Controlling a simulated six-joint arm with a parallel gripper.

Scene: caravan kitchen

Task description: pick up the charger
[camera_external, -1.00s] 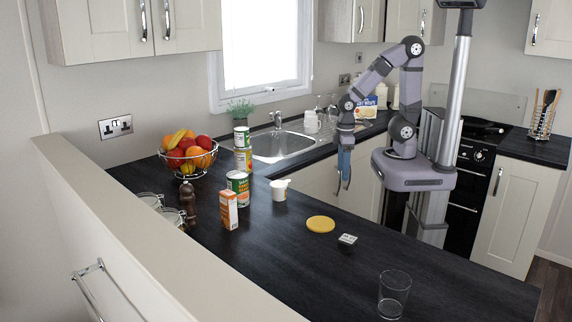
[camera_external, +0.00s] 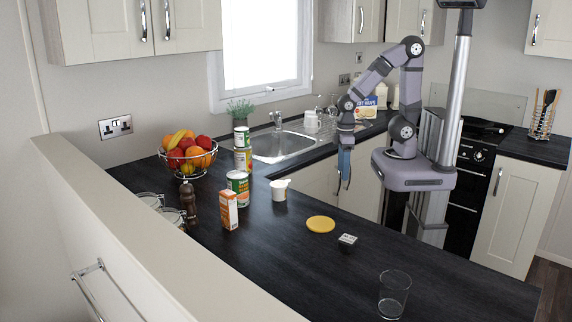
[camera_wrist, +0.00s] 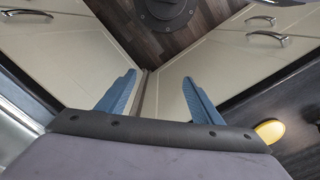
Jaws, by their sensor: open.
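A small box-like thing with a white top and dark sides, which looks like the charger (camera_external: 347,241), lies on the dark worktop right of the yellow disc. My gripper (camera_external: 344,184) hangs pointing down beyond the worktop's far edge, in front of the cabinet doors, apart from the charger. In the wrist view my gripper (camera_wrist: 158,90) shows two blue fingers spread apart with nothing between them. The charger is not visible in the wrist view.
A yellow disc (camera_external: 320,224), a white mug (camera_external: 280,190) and a clear glass (camera_external: 393,294) stand around the charger. An orange carton (camera_external: 228,210), cans (camera_external: 238,187) and a pepper mill (camera_external: 189,203) are left. The disc also shows in the wrist view (camera_wrist: 270,131). Worktop between is clear.

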